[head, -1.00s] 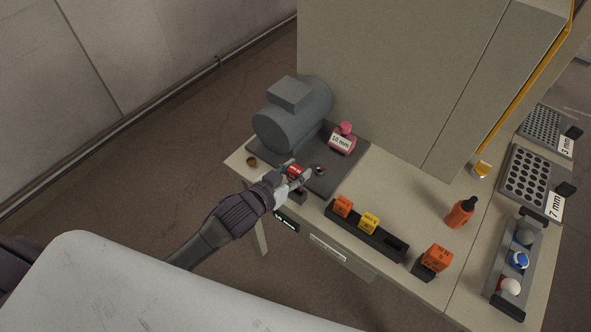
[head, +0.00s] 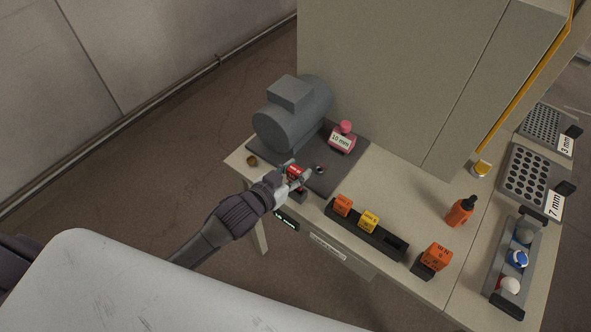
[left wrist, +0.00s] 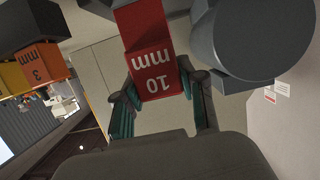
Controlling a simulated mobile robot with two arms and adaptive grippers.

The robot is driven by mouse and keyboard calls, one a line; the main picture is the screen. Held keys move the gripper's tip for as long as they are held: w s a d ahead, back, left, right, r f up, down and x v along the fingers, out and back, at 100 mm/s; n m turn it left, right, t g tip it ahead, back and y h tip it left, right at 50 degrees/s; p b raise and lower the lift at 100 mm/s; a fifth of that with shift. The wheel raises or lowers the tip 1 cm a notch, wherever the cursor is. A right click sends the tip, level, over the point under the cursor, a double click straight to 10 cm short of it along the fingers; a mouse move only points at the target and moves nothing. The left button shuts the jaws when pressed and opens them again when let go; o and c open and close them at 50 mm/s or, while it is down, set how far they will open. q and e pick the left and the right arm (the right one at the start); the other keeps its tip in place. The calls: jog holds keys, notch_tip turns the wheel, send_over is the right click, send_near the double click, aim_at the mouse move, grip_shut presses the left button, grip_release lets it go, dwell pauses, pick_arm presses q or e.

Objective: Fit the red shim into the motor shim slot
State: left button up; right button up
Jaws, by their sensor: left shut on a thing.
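My left gripper (head: 294,176) is shut on the red shim (head: 296,169) at the front edge of the motor's dark base plate (head: 318,180). In the left wrist view the red shim (left wrist: 152,62) reads "10 mm", upside down in the picture, between the two fingers (left wrist: 162,98). The grey motor (head: 292,115) stands behind it on the plate. A small dark block (head: 300,196) shows just beside and below the gripper. The motor shim slot cannot be made out; the hand and shim cover that area. My right gripper is not in view.
A black rack (head: 378,243) holds an orange and a yellow block. The table's middle is clear.

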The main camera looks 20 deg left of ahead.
pick_arm(q)
jog(key=shift+f+b, duration=1.3)
jog(key=shift+f, duration=0.8)
jog(key=o, duration=1.2)
jog(key=shift+r, duration=0.1)
jog(key=shift+o, duration=0.2)
jog(key=shift+s, duration=0.1)
jog(key=v, duration=1.2)
jog(key=s+a+f+n+g+y, duration=0.1)
jog(key=s+a+f+g, duration=0.1)
jog(key=f, duration=0.7)
jog(key=s+a+f+g+y, duration=0.1)
jog(key=s+a+f+y, duration=0.15)
jog(key=f, duration=0.65)
jog(key=s+a+f+n+g+y, duration=0.1)
jog(key=s+a+f+g, duration=0.15)
jog(key=f, duration=0.65)
jog(key=s+d+f+g, duration=0.1)
jog(key=s+f+g, duration=0.2)
jog(key=s+f, duration=0.6)
jog(key=s+d+f+g, duration=0.1)
jog(key=s+f+g, duration=0.3)
jog(key=s+f, duration=0.5)
jog(key=s, duration=0.7)
jog(key=shift+s+d, duration=0.15)
jog(key=shift+s, duration=0.05)
